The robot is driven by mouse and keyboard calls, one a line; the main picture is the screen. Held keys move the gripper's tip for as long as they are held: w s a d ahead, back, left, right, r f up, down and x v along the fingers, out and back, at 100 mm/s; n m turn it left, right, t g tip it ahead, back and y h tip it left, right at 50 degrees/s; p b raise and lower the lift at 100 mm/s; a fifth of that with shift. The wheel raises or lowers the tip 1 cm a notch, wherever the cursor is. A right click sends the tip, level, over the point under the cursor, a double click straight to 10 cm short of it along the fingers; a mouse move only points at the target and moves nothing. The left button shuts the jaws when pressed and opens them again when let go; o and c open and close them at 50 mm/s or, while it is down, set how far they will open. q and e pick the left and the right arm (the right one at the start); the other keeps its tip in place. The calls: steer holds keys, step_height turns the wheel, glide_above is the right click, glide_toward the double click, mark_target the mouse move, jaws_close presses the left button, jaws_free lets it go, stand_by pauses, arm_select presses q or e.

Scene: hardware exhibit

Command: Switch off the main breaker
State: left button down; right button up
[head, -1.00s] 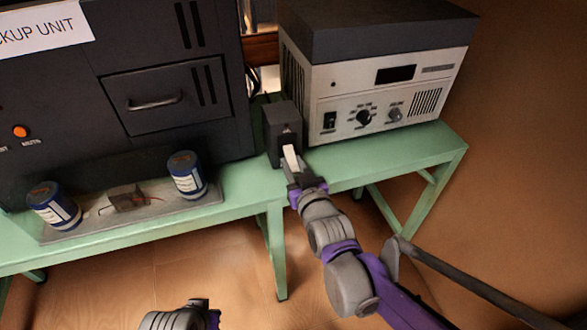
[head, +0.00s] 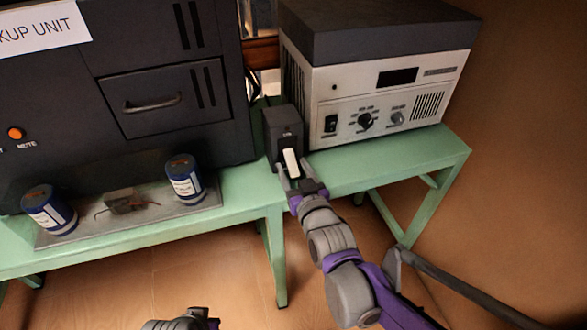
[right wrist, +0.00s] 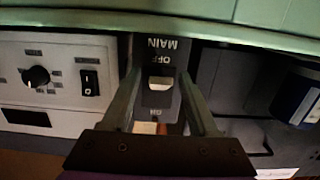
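The main breaker (head: 283,124) is a small dark grey box on the green bench, between the large dark cabinet and the white-fronted unit. Its white lever (head: 291,163) points downward in the head view. In the right wrist view, which is upside down, the lever (right wrist: 160,83) shows near the OFF marking, with MAIN and ON also printed on the box. My right gripper (head: 292,170) is open, its fingers either side of the lever's lower end; I see no grip on it. Of my left arm only a grey part shows at the bottom edge; its fingers are not visible.
The white-fronted unit (head: 391,97) with knobs and a rocker switch stands close on the right. The dark cabinet (head: 160,60) is on the left. Two blue cans (head: 185,178) and a small wired part (head: 124,200) sit on a tray (head: 150,214). The green bench's (head: 335,170) front is free.

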steer(key=p+v, duration=0.1)
steer(key=v, duration=0.9)
steer(key=shift+s+p, duration=0.4)
steer(key=shift+d, duration=0.15)
